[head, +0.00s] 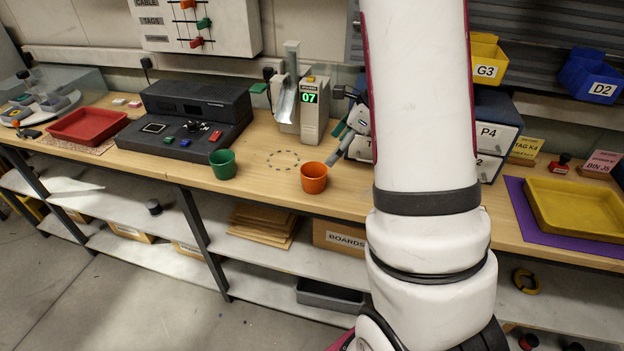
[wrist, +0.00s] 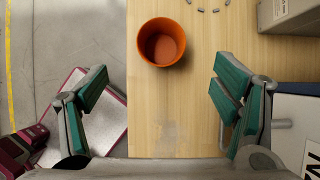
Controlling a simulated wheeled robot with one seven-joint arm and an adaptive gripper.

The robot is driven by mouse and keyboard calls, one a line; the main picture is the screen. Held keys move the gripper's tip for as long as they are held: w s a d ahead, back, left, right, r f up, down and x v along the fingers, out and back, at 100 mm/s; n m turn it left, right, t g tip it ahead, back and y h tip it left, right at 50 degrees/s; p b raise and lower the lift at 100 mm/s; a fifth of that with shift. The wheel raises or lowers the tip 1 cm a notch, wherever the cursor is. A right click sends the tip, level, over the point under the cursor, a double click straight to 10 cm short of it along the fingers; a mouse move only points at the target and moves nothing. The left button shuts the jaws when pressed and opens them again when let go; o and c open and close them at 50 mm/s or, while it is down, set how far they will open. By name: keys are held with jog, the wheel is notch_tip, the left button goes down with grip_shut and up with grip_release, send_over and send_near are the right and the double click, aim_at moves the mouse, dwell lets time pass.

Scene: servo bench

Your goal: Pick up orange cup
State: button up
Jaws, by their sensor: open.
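The orange cup (head: 314,178) stands upright on the wooden bench, near its front edge. It also shows in the wrist view (wrist: 162,42), at the top middle, with its open mouth toward the camera and empty. My gripper (wrist: 160,88) is open, with green pads spread wide on either side. The cup lies ahead of the fingertips, apart from both. In the head view my gripper is partly hidden behind my arm; a finger shows just right of the cup.
A green cup (head: 223,164) stands left of the orange cup. Behind is a device reading 07 (head: 311,108). Drawers labelled P4 (head: 497,137) stand to the right. A yellow tray (head: 575,208) lies at far right, a red tray (head: 88,126) at left.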

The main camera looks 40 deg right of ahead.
aim_at(314, 172)
jog(key=x, duration=1.1)
jog(key=shift+w+f, duration=0.1)
jog(key=shift+w, duration=0.05)
jog(key=c, duration=1.3)
